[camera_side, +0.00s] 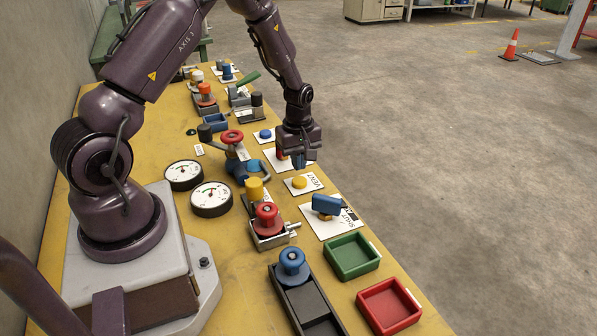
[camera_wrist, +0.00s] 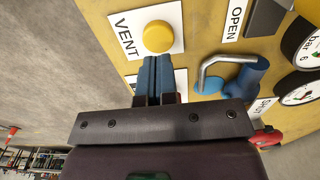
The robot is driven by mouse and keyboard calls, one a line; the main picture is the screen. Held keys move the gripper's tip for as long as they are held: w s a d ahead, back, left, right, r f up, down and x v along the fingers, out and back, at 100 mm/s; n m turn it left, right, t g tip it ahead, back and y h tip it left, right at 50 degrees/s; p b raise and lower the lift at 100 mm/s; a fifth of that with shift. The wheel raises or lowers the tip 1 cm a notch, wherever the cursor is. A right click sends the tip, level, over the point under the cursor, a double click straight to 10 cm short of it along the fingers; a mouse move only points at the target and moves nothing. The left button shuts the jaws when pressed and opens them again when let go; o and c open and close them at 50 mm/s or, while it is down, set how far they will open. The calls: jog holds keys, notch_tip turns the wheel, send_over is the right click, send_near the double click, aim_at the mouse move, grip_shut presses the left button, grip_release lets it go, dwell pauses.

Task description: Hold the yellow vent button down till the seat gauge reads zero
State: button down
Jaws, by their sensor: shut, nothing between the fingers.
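The yellow vent button (camera_side: 300,182) is a round cap on a white plate marked VENT, near the table's right edge. It also shows in the wrist view (camera_wrist: 158,38), just beyond my fingertips. My gripper (camera_side: 299,164) is shut and empty, its blue fingers pointing down just behind the button; in the wrist view the fingers (camera_wrist: 155,60) end at the button's near edge. In the side view a small gap shows between tips and cap. Two round white gauges (camera_side: 184,175) (camera_side: 211,198) stand left of the button; I cannot tell which is the seat gauge or read the values.
A yellow-capped spool (camera_side: 255,188) and a red-knobbed fixture (camera_side: 267,214) are nearby. A blue lever (camera_side: 327,204) and green tray (camera_side: 352,257) lie nearer the camera.

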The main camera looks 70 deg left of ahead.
aim_at(297, 180)
jog(key=shift+f, duration=1.8)
jog(key=shift+f, duration=1.15)
jog(key=shift+s+d, duration=0.1)
jog(key=shift+s, duration=0.1)
notch_tip(297, 180, up, 15)
jog(key=w, duration=0.1)
jog(key=shift+a, duration=0.25)
jog(key=shift+f, duration=0.1)
